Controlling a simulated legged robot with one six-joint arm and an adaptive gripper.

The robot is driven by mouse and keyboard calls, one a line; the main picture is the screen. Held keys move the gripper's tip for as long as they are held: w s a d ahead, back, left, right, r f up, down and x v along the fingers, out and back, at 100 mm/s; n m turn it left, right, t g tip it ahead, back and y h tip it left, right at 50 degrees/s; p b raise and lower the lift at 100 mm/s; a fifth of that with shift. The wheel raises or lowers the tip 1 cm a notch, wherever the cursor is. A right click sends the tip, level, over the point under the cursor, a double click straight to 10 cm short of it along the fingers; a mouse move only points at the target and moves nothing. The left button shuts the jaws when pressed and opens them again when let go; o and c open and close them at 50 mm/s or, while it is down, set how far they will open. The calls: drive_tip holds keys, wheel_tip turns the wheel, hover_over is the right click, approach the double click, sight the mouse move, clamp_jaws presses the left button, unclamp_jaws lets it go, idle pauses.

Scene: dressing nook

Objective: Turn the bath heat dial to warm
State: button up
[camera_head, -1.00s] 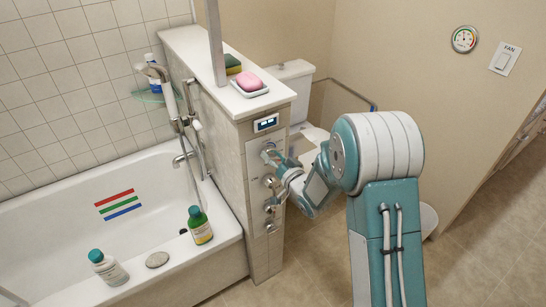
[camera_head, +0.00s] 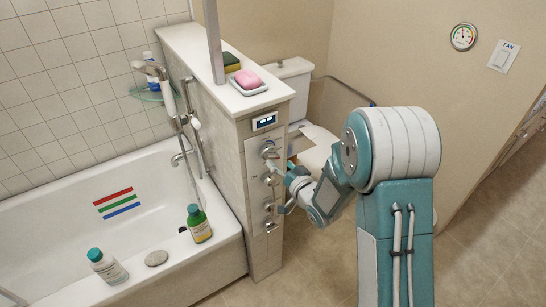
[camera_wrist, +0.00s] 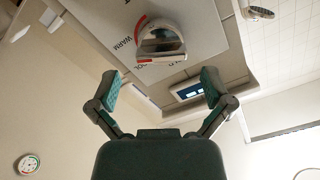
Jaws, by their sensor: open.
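The bath heat dial (camera_head: 268,149) is the top round metal knob on the panel at the end of the half wall. In the wrist view the dial (camera_wrist: 161,42) is large, with a red arc and the word WARM beside it; another label ends in "OOL". A red mark shows on the dial's lower left edge there. I cannot tell its exact setting. My gripper (camera_wrist: 160,82) is open and empty, its fingers apart on either side below the dial and not touching it. In the head view my gripper (camera_head: 289,174) is just right of the panel.
A small lit display (camera_head: 264,121) sits above the dial, and lower knobs (camera_head: 268,208) are below it. Pink soap (camera_head: 248,79) lies on the ledge. The bathtub (camera_head: 60,215) with bottles is at left, the toilet (camera_head: 318,145) behind my arm. Floor at right is clear.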

sight(272, 154)
drive_tip(key=v, duration=0.7)
drive_tip(key=shift+s+d, duration=0.25)
drive_tip(key=shift+s, duration=0.1)
drive_tip(key=shift+n, duration=0.3)
drive_tip(key=x, duration=1.2)
drive_tip(key=shift+s+a+f, duration=0.1)
drive_tip(key=c, duration=1)
